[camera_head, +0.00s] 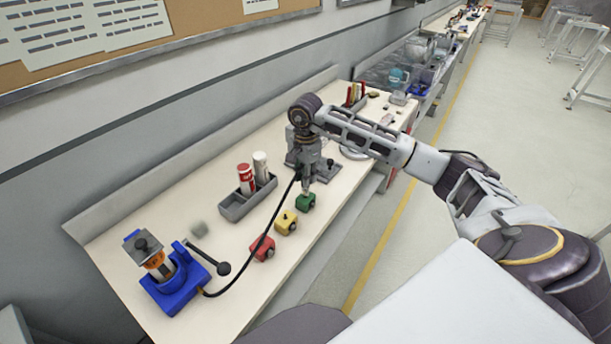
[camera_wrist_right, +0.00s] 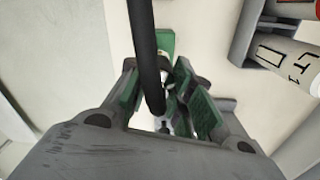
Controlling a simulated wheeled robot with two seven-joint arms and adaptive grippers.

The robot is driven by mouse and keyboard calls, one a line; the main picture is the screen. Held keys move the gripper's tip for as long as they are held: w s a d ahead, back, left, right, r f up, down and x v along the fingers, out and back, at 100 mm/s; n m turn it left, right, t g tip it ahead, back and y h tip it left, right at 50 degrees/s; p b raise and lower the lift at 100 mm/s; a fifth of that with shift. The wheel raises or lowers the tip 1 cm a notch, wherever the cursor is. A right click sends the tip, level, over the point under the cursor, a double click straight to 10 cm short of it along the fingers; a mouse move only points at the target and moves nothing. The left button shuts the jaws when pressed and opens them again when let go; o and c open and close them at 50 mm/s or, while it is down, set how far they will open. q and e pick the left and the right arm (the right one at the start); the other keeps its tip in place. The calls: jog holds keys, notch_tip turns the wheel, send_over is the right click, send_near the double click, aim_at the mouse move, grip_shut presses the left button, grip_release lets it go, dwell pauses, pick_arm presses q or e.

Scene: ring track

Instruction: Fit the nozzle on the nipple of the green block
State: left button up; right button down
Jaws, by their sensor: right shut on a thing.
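The green block (camera_head: 306,202) sits on the workbench at the end of a row of blocks. My right gripper (camera_head: 308,178) is above it, pointing down and shut on the nozzle (camera_wrist_right: 167,104), which is at the end of a black hose (camera_head: 268,229). In the right wrist view the nozzle lies between the green finger pads, partly covered by the hose. A green surface, apparently the green block (camera_wrist_right: 166,40), shows just beyond the fingers. The nipple is hidden, so I cannot tell whether the nozzle touches it. My left gripper is not in view.
A yellow block (camera_head: 286,222) and a red block (camera_head: 262,248) stand nearby. The hose leads to a blue pump (camera_head: 178,288) at the left. A grey tray (camera_head: 237,206) holds a red and a white bottle. Tools stand farther back on the workbench (camera_head: 225,310).

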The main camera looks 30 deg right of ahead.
jog(key=shift+f+b, duration=0.35)
jog(key=shift+b, duration=0.05)
dwell(0.6)
jog(key=c, duration=1.2)
grip_release()
jog(key=shift+r, duration=6)
